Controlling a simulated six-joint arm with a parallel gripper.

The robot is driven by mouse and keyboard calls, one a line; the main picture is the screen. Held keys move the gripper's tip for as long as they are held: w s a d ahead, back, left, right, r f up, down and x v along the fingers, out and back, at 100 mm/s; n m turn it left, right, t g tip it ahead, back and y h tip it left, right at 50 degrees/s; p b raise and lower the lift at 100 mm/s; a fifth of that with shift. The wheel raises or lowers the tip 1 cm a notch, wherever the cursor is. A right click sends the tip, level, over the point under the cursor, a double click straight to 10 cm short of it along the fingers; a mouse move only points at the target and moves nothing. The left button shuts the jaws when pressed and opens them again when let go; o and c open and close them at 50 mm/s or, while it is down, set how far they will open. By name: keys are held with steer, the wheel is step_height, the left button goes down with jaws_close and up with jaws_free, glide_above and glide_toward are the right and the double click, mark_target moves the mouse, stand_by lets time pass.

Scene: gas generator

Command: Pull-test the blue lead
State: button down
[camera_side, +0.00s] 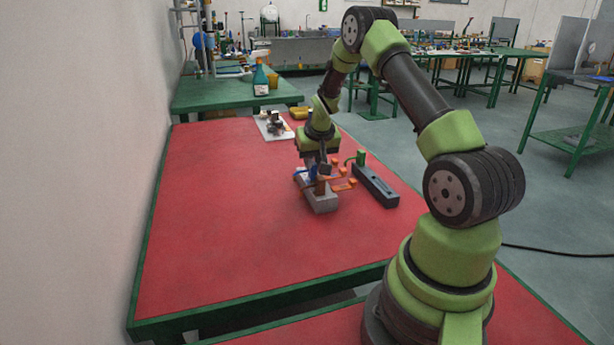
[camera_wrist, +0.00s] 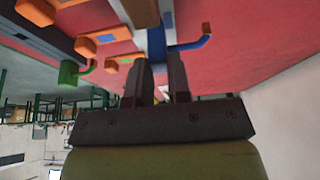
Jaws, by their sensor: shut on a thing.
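The blue lead (camera_side: 312,172) is at the grey block (camera_side: 321,203) on the red table. In the wrist view the lead (camera_wrist: 190,46) bends out to the right, and its blue body lies between my fingertips. My gripper (camera_side: 322,176) points down over the block. In the wrist view my gripper (camera_wrist: 158,62) has a narrow gap between its two dark fingers, shut on the blue lead. The fingers partly hide where the lead meets the block.
Orange connectors (camera_side: 338,187) lie close to the right of the block. A long dark strip (camera_side: 376,186) with a green connector (camera_side: 361,157) stands further right. A white plate with small parts (camera_side: 273,126) and a yellow tray (camera_side: 299,113) are at the back. The table's left and front are clear.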

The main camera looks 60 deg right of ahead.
steer(key=shift+f, duration=0.5)
stand_by(0.3)
steer(key=c, duration=1)
jaws_free()
step_height(320, 180, up, 7)
steer(key=shift+f, duration=0.2)
steer(key=shift+r, duration=0.2)
